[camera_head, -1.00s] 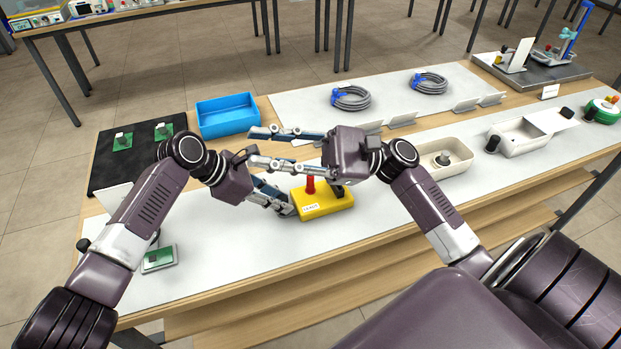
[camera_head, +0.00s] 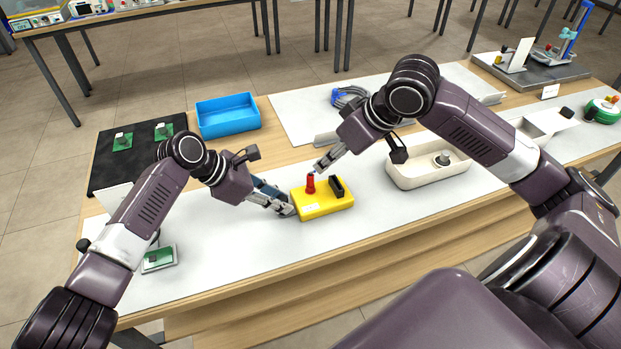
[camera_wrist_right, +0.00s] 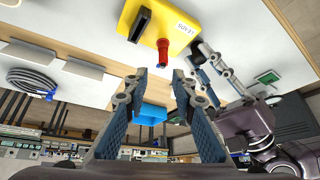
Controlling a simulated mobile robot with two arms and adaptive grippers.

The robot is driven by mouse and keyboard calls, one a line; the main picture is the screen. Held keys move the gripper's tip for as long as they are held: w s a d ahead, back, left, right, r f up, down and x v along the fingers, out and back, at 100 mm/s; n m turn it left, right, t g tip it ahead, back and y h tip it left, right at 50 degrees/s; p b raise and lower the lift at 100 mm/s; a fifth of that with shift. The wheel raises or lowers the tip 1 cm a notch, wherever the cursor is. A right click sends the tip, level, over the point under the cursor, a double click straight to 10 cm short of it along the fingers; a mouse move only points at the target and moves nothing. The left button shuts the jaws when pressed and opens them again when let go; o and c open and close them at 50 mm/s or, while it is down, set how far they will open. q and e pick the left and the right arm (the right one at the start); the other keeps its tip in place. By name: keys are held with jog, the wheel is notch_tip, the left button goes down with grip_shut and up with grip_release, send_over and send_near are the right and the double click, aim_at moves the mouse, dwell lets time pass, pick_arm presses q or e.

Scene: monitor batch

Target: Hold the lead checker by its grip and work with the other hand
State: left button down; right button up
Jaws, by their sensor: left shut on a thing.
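The lead checker (camera_head: 322,206) is a yellow box on the white bench mat, with a red knob (camera_head: 310,184) and a black upright part (camera_head: 337,187) on top. In the right wrist view the box (camera_wrist_right: 188,18) shows a LEADS label, and its red knob (camera_wrist_right: 163,50) points toward the jaws. My left gripper (camera_head: 287,208) is shut on the box's left end; its exact hold is partly hidden. It also shows in the right wrist view (camera_wrist_right: 222,75). My right gripper (camera_head: 320,168) is tilted down just above the red knob. Its fingers (camera_wrist_right: 158,82) are apart and empty.
A blue bin (camera_head: 228,116) and a black mat (camera_head: 106,163) with green boards are at the back left. A cream tray (camera_head: 405,180) stands to the right, partly behind my right arm. A coiled cable (camera_head: 350,96) lies behind.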

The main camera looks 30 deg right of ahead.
aim_at(314, 187)
jog(key=shift+n, duration=0.3)
jog(key=shift+s+a+f+x, duration=0.1)
jog(key=shift+s+x, duration=0.05)
jog(key=shift+x, duration=1.3)
jog(key=shift+s+a+f+x, duration=0.1)
jog(key=shift+s+x, duration=0.05)
jog(key=shift+x, duration=1.25)
jog(key=shift+s+x, duration=0.15)
jog(key=shift+x, duration=1.3)
jog(key=shift+c, duration=0.5)
grip_shut()
